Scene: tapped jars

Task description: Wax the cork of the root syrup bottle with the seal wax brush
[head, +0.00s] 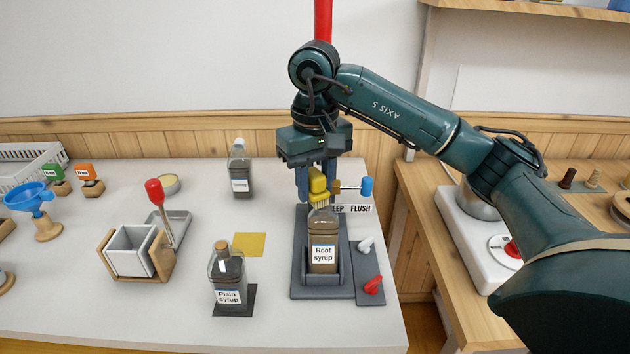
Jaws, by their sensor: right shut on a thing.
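The root syrup bottle (323,258) stands upright in a grey holder (297,279), label facing me. My right gripper (318,184) points down above it, shut on the yellow seal wax brush (319,182). The brush's pale bristles are at the top of the bottle, where the cork would be. The cork is hidden behind the brush, and I cannot tell whether the bristles touch it. My left gripper is not in view.
The plain syrup bottle (228,284) and another labelled bottle (239,172) stand to the left. A rod with a blue end (367,187) is right of the gripper.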

